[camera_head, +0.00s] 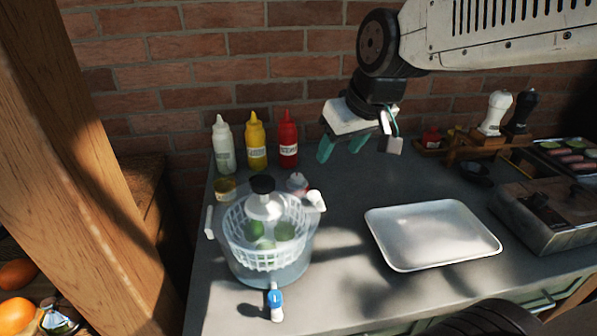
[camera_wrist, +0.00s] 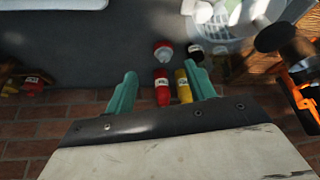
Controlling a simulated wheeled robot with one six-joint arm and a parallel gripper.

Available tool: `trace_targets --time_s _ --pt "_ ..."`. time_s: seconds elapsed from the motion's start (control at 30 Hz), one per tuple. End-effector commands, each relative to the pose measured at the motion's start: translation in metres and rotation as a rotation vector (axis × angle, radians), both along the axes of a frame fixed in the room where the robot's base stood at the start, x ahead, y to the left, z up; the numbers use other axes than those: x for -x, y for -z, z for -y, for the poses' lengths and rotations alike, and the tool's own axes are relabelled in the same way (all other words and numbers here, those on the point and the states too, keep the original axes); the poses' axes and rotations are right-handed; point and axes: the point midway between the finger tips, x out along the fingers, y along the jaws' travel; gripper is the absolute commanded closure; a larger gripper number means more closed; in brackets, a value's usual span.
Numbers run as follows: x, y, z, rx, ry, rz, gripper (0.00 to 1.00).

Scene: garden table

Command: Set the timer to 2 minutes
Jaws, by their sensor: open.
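A small round red-and-white object (camera_head: 297,183), which may be the timer, stands on the grey table between the salad spinner and the red bottle. It also shows in the wrist view (camera_wrist: 163,50), just beyond my fingertips; I cannot read any dial or setting on it. My gripper (camera_head: 340,150) is open and empty, in the air to the right of the red bottle and above the table. Its two green fingers spread apart in the wrist view (camera_wrist: 160,70), with nothing between them touching.
White, yellow and red bottles (camera_head: 256,147) stand against the brick wall. The clear salad spinner (camera_head: 265,262) is at front left, a small jar (camera_head: 224,188) behind it. A white tray (camera_head: 432,262) lies right. A wooden rack (camera_head: 470,148) stands at the back right.

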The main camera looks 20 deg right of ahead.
Motion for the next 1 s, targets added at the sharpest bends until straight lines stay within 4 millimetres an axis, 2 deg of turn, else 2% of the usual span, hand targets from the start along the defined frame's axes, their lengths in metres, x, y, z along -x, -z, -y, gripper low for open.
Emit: trace_targets --time_s 0.03,0.2,0.4,0.53,0.77,1.0 --pt "-0.017 0.009 -0.001 0.001 -0.021 -0.017 0.45" --pt "-0.069 0.036 -0.005 0.003 -0.092 -0.037 0.45" --pt "-0.117 0.072 -0.007 0.008 -0.154 -0.054 0.45" --pt "-0.135 0.088 -0.006 0.012 -0.176 -0.058 0.45" --pt "-0.147 0.106 -0.008 0.014 -0.190 -0.062 0.45" --pt "-0.160 0.141 -0.013 0.014 -0.190 -0.062 0.45"
